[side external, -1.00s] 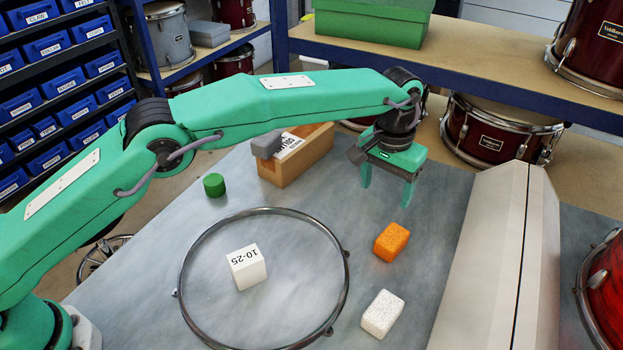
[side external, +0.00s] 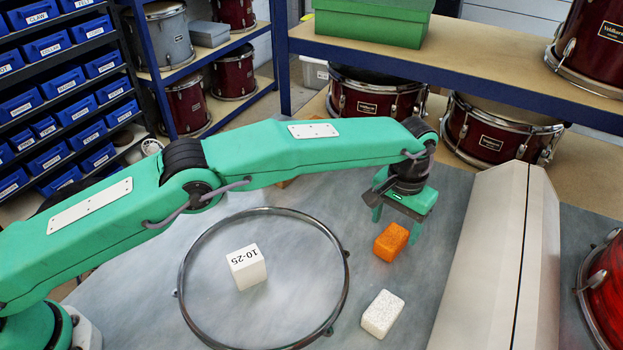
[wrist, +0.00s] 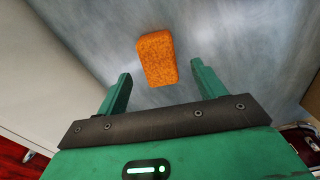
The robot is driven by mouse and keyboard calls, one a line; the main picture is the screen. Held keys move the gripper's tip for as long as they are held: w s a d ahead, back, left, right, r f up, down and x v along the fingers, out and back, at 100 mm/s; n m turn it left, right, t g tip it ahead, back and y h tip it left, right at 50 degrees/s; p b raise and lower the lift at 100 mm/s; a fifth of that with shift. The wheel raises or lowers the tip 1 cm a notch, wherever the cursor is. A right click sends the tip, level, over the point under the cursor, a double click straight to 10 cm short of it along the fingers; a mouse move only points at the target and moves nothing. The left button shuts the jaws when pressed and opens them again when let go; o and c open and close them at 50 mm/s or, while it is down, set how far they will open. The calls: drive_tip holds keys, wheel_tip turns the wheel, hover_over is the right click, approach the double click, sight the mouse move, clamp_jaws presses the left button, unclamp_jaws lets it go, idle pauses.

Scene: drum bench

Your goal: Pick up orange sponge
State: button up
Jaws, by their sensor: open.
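The orange sponge (side external: 391,243) is a small block lying on the grey metal bench top, right of the large hoop. My gripper (side external: 396,225) is open and empty, just above and behind the sponge in the side view, with its fingers pointing down. In the wrist view the sponge (wrist: 157,59) lies beyond the fingertips and roughly midway between them, and my gripper (wrist: 157,82) shows both fingers spread wide. I see no contact between the fingers and the sponge.
A white speckled block (side external: 382,314) lies in front of the sponge. A metal hoop (side external: 347,270) lies to the left, around a white block marked 10-25 (side external: 247,267). A long pale case (side external: 500,260) stands on the right. Bare bench lies around the sponge.

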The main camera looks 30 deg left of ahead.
sight(393, 236)
drive_tip(key=shift+f, duration=0.15)
drive_tip(key=shift+f, duration=2.45)
drive_tip(key=shift+c, duration=0.4)
drive_tip(key=c, duration=1)
